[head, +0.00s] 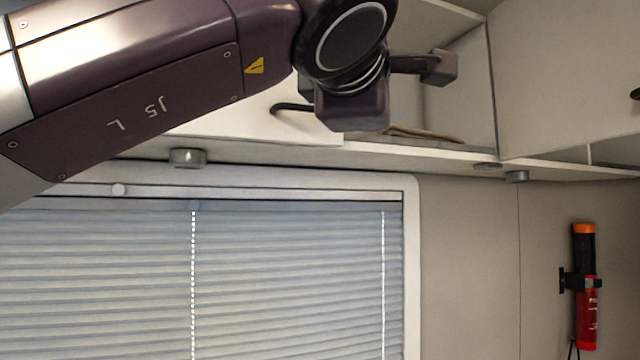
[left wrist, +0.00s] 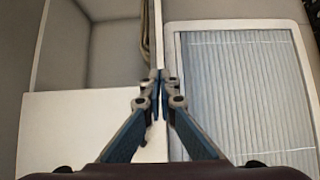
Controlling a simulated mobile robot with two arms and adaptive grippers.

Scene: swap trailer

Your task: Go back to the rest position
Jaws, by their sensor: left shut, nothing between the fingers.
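My left arm (head: 150,85) reaches in from the upper left of the head view, across the front of the overhead cabinets. Its wrist hides the fingers of my left gripper there. In the left wrist view the left gripper (left wrist: 160,88) is shut and empty, its fingertips together in front of the cabinet's bottom edge. How far the fingertips are from that edge is hard to tell. My right gripper is not in view.
An open cabinet (head: 462,90) has a brown, folded-looking item (head: 425,134) inside, beside a white door panel (head: 250,118) with a dark handle. Below is a blinded window (head: 290,280). A red extinguisher-like cylinder (head: 587,315) hangs at right. Bare wall (head: 465,260) lies between.

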